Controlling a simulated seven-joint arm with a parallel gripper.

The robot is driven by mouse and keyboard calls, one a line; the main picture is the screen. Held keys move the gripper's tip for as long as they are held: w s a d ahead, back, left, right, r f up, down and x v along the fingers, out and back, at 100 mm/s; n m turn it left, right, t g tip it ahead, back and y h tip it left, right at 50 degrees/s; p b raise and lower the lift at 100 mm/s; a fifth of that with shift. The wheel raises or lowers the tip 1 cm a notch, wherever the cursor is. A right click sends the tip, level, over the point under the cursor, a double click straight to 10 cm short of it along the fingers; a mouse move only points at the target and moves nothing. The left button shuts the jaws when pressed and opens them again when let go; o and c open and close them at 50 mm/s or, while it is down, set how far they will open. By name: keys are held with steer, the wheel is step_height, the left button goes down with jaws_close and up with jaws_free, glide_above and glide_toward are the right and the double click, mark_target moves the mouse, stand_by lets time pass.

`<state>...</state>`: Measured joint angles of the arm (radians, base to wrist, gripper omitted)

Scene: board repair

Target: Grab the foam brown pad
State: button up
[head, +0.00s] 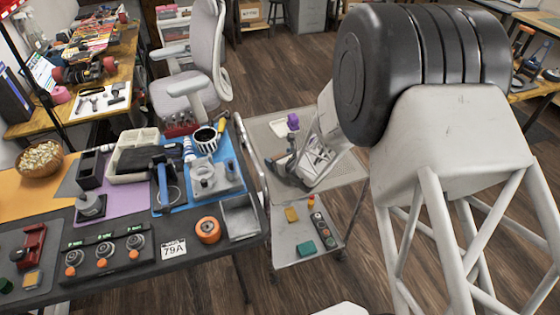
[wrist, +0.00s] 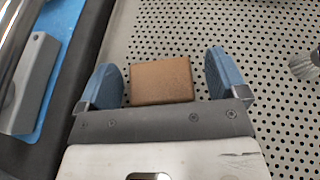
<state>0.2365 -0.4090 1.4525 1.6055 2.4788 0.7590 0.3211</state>
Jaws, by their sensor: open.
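The brown foam pad (wrist: 162,80) is a flat, squarish block in the middle of the wrist view. It lies over the perforated grey top of the cart (wrist: 265,28). My gripper (wrist: 160,66) is open, with one blue finger left of the pad and one right of it. A gap shows on each side of the pad, wider on the right. The pad's near edge meets the gripper's dark palm bar in the picture; I cannot tell whether they touch. In the head view my gripper (head: 284,166) is low over the cart top (head: 340,172), and I cannot make out the pad there.
The dark workbench (head: 130,272) stands just left of the cart, its edge close to the left finger in the wrist view. A purple item (head: 292,121) sits farther back on the cart. A grey ribbed object (wrist: 303,65) is at the wrist view's right edge.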

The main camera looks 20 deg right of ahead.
steer(key=shift+c, duration=0.3)
steer(key=c, duration=0.9)
steer(key=shift+r, duration=0.1)
steer(key=shift+r, duration=0.4)
step_height(320, 180, up, 3)
steer(key=shift+s+f, duration=0.15)
steer(key=s, duration=0.5)
steer(key=s+a+r, duration=0.1)
steer(key=s, duration=0.4)
steer(key=s+a, duration=0.1)
steer(key=s, duration=0.4)
steer(key=shift+s+r, duration=0.15)
steer(key=shift+s, duration=0.15)
